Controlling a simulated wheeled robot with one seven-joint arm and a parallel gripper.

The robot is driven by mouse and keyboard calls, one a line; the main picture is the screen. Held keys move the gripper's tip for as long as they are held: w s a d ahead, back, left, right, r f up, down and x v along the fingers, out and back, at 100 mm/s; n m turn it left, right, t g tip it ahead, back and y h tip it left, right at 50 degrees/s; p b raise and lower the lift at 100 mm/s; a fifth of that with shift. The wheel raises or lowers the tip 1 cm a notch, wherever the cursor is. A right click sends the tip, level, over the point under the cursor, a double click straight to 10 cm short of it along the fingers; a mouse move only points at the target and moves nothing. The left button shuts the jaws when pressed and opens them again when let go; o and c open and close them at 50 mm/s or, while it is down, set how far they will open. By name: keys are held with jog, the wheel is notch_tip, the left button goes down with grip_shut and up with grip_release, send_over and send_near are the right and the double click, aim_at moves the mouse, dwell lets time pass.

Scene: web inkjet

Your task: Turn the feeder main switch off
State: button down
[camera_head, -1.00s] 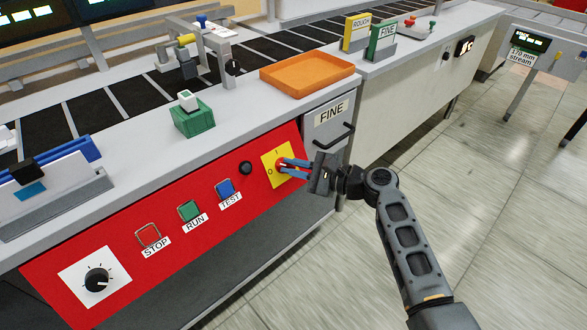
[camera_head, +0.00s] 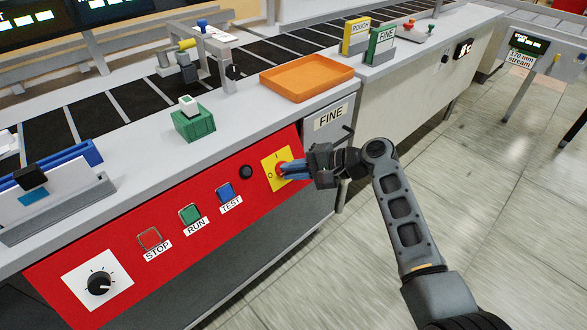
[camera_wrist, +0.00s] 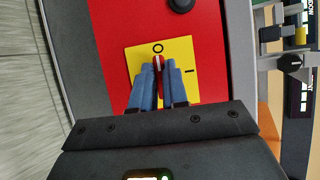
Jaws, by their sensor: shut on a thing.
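The feeder main switch is a red handle (camera_head: 281,168) on a yellow plate (camera_head: 267,163), at the right end of the red panel. The plate is marked I at the top and O at the left. My gripper (camera_head: 287,171) has its blue fingers shut on the handle. In the wrist view, my gripper (camera_wrist: 160,72) holds the handle (camera_wrist: 159,60) between its fingertips. The handle's visible end, with a white mark, points towards the O. The I is off to the right there. The fingers hide the rest of the handle.
Left of the plate are a black knob (camera_head: 246,171), a blue TEST button (camera_head: 226,191), a green RUN button (camera_head: 190,214) and a red STOP button (camera_head: 149,238). An orange tray (camera_head: 309,77) sits on the ledge above.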

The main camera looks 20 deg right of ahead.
jog(key=shift+f, duration=0.1)
dwell(0.4)
jog(key=c, duration=1.1)
grip_release()
jog(key=shift+c, duration=0.2)
jog(key=v, duration=0.8)
jog(key=shift+a, duration=0.1)
